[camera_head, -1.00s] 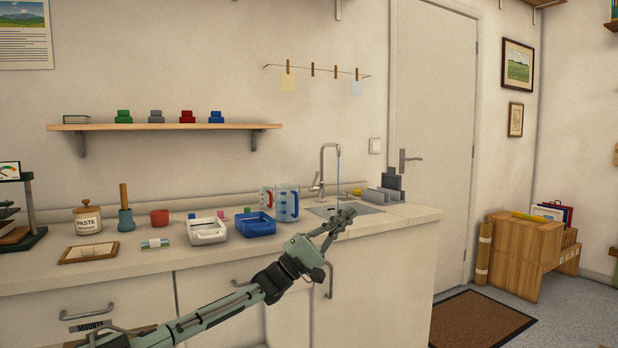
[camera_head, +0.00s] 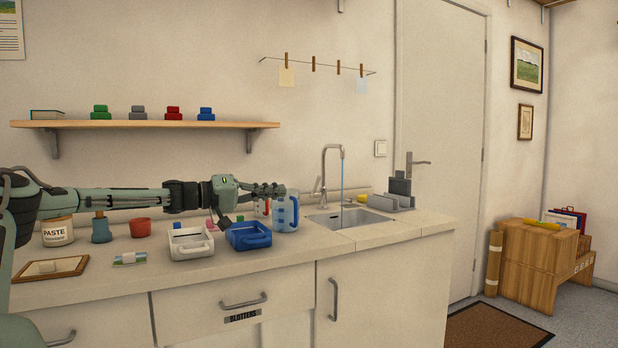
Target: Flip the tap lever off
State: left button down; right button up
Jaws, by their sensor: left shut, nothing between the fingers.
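The tap (camera_head: 325,169) is a curved metal faucet at the back of the counter, behind the sink (camera_head: 352,218). A blue stream of water (camera_head: 342,183) runs from its spout into the basin. Its small lever (camera_head: 316,191) shows low on the left side of the tap body. My left gripper (camera_head: 279,189) reaches in from the left, level over the counter. It is shut and empty, its tips a little left of the lever and apart from it. It partly covers the tops of the jugs. My right gripper is not in view.
A clear blue-handled jug (camera_head: 286,214) stands just below my left gripper, left of the sink. A blue tray (camera_head: 249,235) and a white tray (camera_head: 191,242) sit nearer the front. Grey upright holders (camera_head: 399,193) stand right of the sink. The counter's front right is clear.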

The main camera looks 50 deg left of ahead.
aim_at(312, 194)
jog(key=i+j, duration=0.25)
jog(key=j, duration=0.2)
jog(key=i+j, duration=0.25)
jog(key=j, duration=0.2)
jog(key=i+j, duration=0.55)
jog(key=j, duration=0.3)
